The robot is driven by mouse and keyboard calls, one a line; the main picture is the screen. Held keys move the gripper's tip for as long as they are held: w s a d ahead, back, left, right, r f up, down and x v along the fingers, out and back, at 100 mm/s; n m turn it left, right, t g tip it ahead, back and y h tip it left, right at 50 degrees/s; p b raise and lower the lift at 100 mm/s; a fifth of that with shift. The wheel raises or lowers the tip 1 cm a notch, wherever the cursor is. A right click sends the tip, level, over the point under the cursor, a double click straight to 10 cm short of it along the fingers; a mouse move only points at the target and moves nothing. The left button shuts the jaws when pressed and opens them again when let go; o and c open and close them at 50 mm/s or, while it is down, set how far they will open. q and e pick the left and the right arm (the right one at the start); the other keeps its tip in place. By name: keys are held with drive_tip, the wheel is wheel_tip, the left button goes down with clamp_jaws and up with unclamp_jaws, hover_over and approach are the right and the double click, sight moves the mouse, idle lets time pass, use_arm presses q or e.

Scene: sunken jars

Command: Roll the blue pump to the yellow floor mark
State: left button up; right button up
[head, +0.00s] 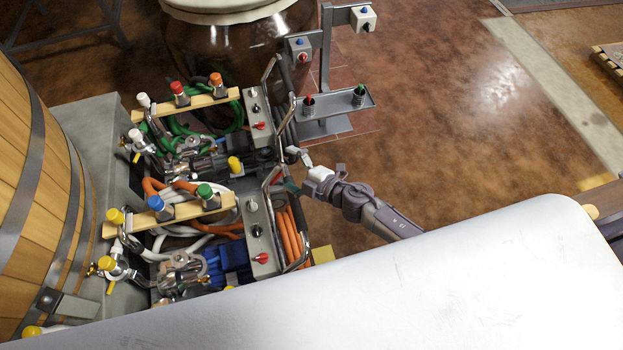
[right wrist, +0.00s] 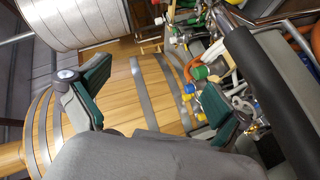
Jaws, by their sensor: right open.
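The blue pump (head: 237,262) shows its blue motor low on a cart at lower left, with a grey control panel (head: 258,232), orange hoses and a metal handle (head: 303,252). A small yellow patch (head: 322,254), perhaps the floor mark, shows just right of the cart, partly covered by the white surface in front. My right gripper (head: 297,171) is open beside the upper end of the cart handles; contact cannot be told. In the right wrist view, its green-padded fingers (right wrist: 157,95) are spread, with a thick dark bar (right wrist: 272,85) right of them. My left gripper is not in view.
A second pump cart with green hoses (head: 185,122) stands directly behind. A wooden barrel (head: 35,180) is at left. Brown floor (head: 455,115) at right is clear.

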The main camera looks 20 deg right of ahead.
drive_tip(key=s+a+r+n+g+y+p, duration=0.1)
drive_tip(key=s+a+r+n+g+y, duration=0.2)
drive_tip(key=n+g, duration=0.45)
drive_tip(key=n+g+h+p, duration=0.1)
drive_tip(key=n+g+h, duration=0.4)
drive_tip(key=n, duration=0.4)
approach(298, 201)
drive_tip(key=a+h, duration=0.1)
drive_tip(key=a, duration=0.1)
drive_tip(key=shift+t, duration=0.25)
drive_tip(key=b+x, duration=0.2)
drive_tip(key=x, duration=0.1)
drive_tip(key=b+x, duration=0.2)
drive_tip(key=x, duration=0.1)
drive_tip(key=b+x, duration=0.2)
drive_tip(key=x, duration=0.1)
drive_tip(key=shift+s+d+f+b, duration=0.25)
drive_tip(key=shift+f+b, duration=0.05)
drive_tip(key=shift+f, duration=0.2)
drive_tip(key=shift+a+f+b, duration=0.4)
drive_tip(key=shift+f, duration=0.1)
clamp_jaws()
